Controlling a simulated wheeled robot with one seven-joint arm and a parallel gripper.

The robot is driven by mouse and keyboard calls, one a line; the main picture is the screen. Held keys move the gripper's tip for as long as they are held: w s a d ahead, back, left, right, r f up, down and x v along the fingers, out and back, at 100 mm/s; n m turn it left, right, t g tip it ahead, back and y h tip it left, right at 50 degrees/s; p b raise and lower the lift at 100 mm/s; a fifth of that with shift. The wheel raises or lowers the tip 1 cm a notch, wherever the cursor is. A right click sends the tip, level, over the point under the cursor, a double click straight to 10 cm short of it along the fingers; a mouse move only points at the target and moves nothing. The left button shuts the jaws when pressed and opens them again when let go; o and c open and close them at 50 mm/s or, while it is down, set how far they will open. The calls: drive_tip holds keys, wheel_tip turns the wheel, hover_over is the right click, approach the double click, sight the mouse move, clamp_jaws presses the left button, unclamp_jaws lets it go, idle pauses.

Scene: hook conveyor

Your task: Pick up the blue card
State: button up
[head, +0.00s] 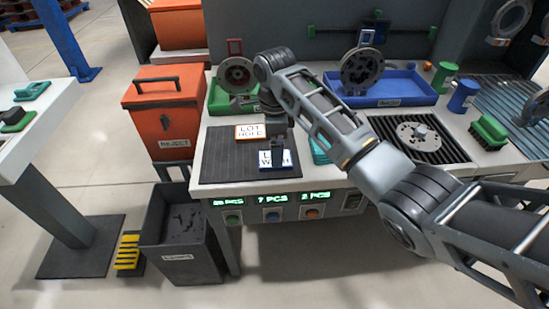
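The blue card (288,158), a blue-edged white card with partly hidden dark lettering, lies near the front right corner of the dark ribbed mat (222,165) on the workbench. My gripper (279,150) points down at the card, its tip overlapping the card's middle in the picture. Whether it touches the card, and whether its fingers are open or shut, I cannot tell. An orange-edged card reading LOT HOLD (250,132) lies on the mat just behind and to the left.
Behind the mat are a green bin (220,98) and a blue bin (408,88) with round metal parts. A teal item (320,150) sits right of the card, partly behind my arm. An orange REJECT box (165,112) stands left. The mat's left part is clear.

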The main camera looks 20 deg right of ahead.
drive_tip(key=shift+s+f, duration=0.1)
drive_tip(key=shift+f, duration=1.7)
drive_tip(key=c, duration=1.1)
drive_tip(key=shift+r, duration=0.1)
drive_tip(key=shift+r, duration=0.45)
drive_tip(key=r, duration=0.3)
drive_tip(key=shift+s+d+r, duration=0.3)
drive_tip(key=shift+s+d, duration=0.05)
drive_tip(key=shift+s+d+r+p, duration=1.1)
drive_tip(key=shift+s+d+r, duration=0.15)
drive_tip(key=shift+r, duration=0.5)
drive_tip(key=shift+s+d+r+p, duration=1.05)
drive_tip(key=shift+s+d+r, duration=0.25)
drive_tip(key=shift+r, duration=0.4)
drive_tip(key=shift+s+d+r+p, duration=1.1)
drive_tip(key=shift+d+r, duration=0.25)
drive_tip(key=shift+r, duration=0.4)
